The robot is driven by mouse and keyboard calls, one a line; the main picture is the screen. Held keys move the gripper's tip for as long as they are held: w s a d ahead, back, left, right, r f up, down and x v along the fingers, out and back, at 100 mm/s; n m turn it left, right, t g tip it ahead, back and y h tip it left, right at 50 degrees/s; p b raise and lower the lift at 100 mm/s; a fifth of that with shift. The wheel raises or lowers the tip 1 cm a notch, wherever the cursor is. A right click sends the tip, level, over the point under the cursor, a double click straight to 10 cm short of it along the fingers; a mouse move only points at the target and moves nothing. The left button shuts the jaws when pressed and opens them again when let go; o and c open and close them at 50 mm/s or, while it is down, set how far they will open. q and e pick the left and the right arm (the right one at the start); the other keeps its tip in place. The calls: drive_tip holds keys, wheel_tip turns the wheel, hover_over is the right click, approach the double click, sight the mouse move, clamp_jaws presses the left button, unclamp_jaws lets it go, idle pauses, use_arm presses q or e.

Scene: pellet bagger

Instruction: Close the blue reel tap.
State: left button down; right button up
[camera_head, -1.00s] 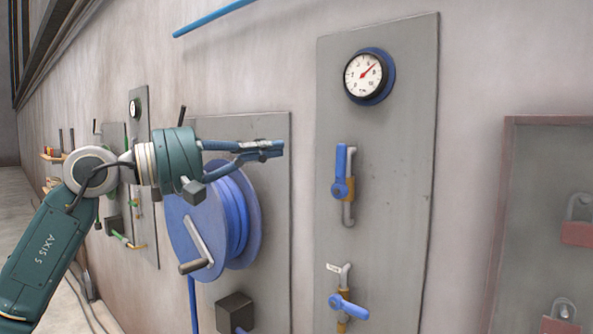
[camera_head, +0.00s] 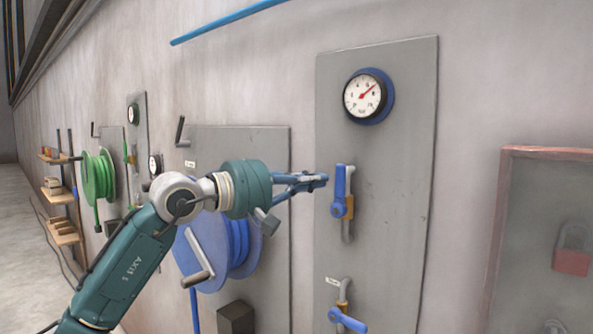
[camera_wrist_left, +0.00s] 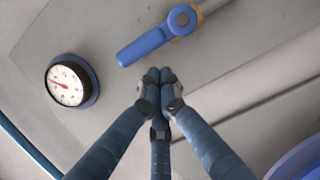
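A grey panel (camera_head: 390,230) carries two blue-handled taps. The upper tap (camera_head: 339,190) has its handle upright, along its pipe. The lower tap (camera_head: 347,320) has its handle slanting across its pipe, near the bottom edge. No legible label shows which tap is the blue reel's. The blue reel (camera_head: 215,250) hangs on the panel to the left, partly behind my arm. My left gripper (camera_head: 325,180) is just left of the upper tap's handle. In the left wrist view its fingertips (camera_wrist_left: 160,80) are together and empty, with the blue handle (camera_wrist_left: 150,43) beyond them, apart from the fingers.
A round gauge (camera_head: 368,96) sits above the taps. A black box (camera_head: 236,318) is below the blue reel. A red-framed board (camera_head: 545,154) with padlocks is at right. A green reel (camera_head: 98,177) and shelves (camera_head: 60,190) are further left. The wall between the panels is bare.

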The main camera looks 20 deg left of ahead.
use_arm(q)
drive_tip(key=shift+s+d, duration=0.15)
drive_tip(key=shift+d, duration=0.15)
use_arm(e)
drive_tip(key=shift+a+r, duration=0.2)
drive_tip(key=shift+a, duration=0.3)
use_arm(q)
drive_tip(key=shift+s+d+r, duration=0.1)
use_arm(e)
drive_tip(key=shift+d, duration=0.1)
use_arm(q)
drive_tip(key=shift+d+r+m, duration=0.1)
drive_tip(key=shift+d+m, duration=0.1)
drive_tip(key=shift+m, duration=0.3)
use_arm(e)
drive_tip(key=shift+d+r, duration=0.1)
drive_tip(key=shift+d, duration=0.2)
